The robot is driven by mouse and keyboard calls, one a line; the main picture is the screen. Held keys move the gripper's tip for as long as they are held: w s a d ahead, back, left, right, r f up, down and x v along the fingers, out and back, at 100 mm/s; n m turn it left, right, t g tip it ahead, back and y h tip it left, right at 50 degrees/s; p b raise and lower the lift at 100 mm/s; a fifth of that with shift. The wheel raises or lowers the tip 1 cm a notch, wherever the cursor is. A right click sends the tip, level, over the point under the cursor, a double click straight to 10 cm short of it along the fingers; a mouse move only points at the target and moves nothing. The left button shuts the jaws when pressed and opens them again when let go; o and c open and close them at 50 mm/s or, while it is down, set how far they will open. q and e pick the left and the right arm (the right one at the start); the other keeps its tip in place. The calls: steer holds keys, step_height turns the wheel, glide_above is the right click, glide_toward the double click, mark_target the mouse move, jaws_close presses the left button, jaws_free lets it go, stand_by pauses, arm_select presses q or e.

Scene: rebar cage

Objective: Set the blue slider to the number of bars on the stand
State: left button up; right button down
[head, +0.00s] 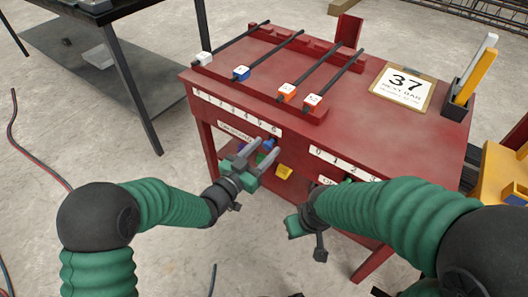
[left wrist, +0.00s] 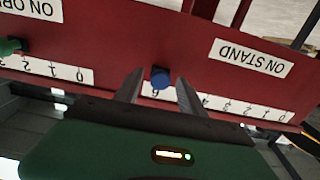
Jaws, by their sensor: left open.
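The blue slider (head: 268,144) is a round knob on the front of the red table, below the high end of the left number strip (head: 236,112), near 5 and 6. My left gripper (head: 256,157) is open and points at that front face. In the left wrist view, which is upside down, the blue slider (left wrist: 160,77) shows between the two spread fingers, apart from both. The "ON STAND" label (left wrist: 250,57) is beside it. Several black bars with tags lie across the red stand (head: 318,112) on the tabletop. My right gripper (head: 296,224) is low in front of the table; its fingers are unclear.
A green slider knob (left wrist: 12,46) is on the right-hand "ON ORDER" scale. A dark table stands at left.

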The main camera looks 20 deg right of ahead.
arm_select(q)
steer(key=shift+w+d, duration=0.15)
steer(key=shift+d, duration=0.1)
steer(key=shift+a, duration=0.1)
jaws_close()
stand_by(1.2)
